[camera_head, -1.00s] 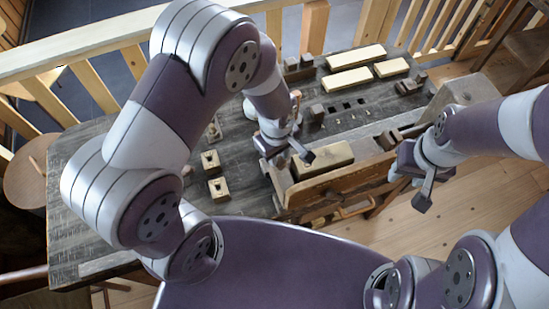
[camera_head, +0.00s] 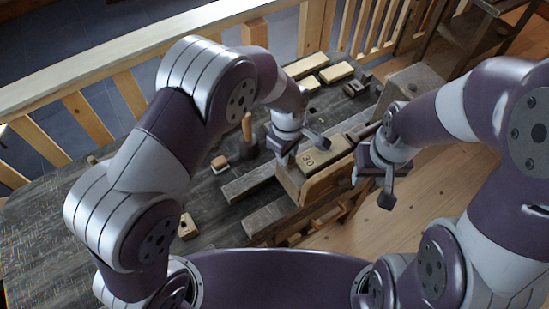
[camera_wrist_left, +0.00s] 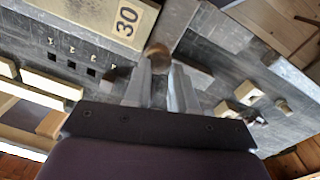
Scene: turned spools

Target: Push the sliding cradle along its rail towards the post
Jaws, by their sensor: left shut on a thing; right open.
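My left gripper (camera_head: 301,146) is over the bench, beside the pale block marked 30 (camera_head: 313,160). In the left wrist view its fingers (camera_wrist_left: 160,75) are close together around a round brown wooden knob (camera_wrist_left: 158,50); the fingers hide its lower part. I cannot make out whether the knob belongs to the sliding cradle. Long grey rails (camera_head: 248,184) run across the bench front, left of the block. An upright wooden handle on a dark base (camera_head: 247,126) stands left of the gripper. I cannot tell which piece is the post. My right gripper (camera_head: 373,187) is open and empty, right of the block.
Pale bars (camera_head: 305,66) lie at the back of the bench. Small pale blocks with holes (camera_wrist_left: 225,108) sit on the bench top (camera_head: 60,240). A grey block (camera_head: 412,83) stands at the right end. Wooden railing (camera_head: 90,118) runs behind. Bare floor is at the right.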

